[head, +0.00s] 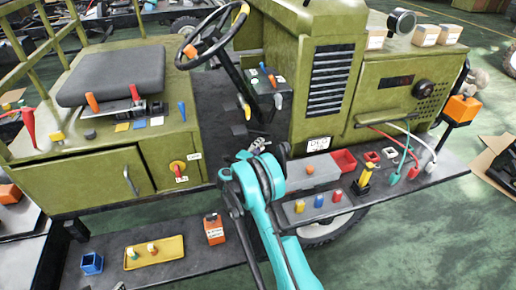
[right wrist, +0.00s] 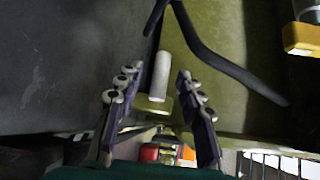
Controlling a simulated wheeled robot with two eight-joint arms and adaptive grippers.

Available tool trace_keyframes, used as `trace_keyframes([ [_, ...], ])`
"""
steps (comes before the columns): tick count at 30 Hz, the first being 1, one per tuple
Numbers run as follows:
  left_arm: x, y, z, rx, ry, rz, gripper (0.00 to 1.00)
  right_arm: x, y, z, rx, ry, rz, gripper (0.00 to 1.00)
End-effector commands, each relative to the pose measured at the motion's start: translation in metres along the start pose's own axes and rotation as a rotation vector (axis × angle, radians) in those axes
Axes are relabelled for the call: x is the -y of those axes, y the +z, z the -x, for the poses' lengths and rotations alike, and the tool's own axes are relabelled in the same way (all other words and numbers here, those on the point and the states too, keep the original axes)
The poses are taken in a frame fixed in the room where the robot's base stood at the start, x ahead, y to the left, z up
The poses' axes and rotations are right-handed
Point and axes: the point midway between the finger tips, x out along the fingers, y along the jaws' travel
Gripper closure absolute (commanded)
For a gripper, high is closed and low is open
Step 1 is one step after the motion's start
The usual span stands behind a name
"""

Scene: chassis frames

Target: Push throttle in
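My right gripper (head: 260,143) is at the end of the teal arm, low in front of the vehicle's cab opening, left of the olive hood. In the right wrist view its two fingers (right wrist: 158,95) are spread apart. A pale grey rod (right wrist: 162,72) with an olive-yellow base (right wrist: 153,106) shows between them, with gaps on both sides; I cannot tell for sure that it is the throttle. In the head view I cannot make out this rod near the gripper. My left gripper is not in view.
A black control box (head: 268,88) with levers stands behind my gripper, below the steering wheel (head: 212,35). The right step (head: 340,192) holds bins, coloured blocks and cables. The left step (head: 190,260) holds a yellow tray (head: 168,256).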

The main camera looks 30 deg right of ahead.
Motion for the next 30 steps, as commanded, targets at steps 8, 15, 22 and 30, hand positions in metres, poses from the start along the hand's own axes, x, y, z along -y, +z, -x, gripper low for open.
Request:
trace_keyframes([
  [8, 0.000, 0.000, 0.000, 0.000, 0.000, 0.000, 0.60, 0.000, 0.000, 0.000, 0.000, 0.000, 0.000, 1.00],
  [15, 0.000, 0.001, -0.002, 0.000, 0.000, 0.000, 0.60, 0.002, -0.009, -0.008, -0.003, 0.000, 0.000, 1.00],
  [22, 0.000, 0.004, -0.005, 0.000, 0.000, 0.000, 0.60, 0.009, -0.032, -0.032, -0.003, -0.001, 0.001, 1.00],
  [30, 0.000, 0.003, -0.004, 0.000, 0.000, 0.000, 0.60, 0.010, -0.033, -0.033, -0.003, -0.002, 0.001, 0.81],
])
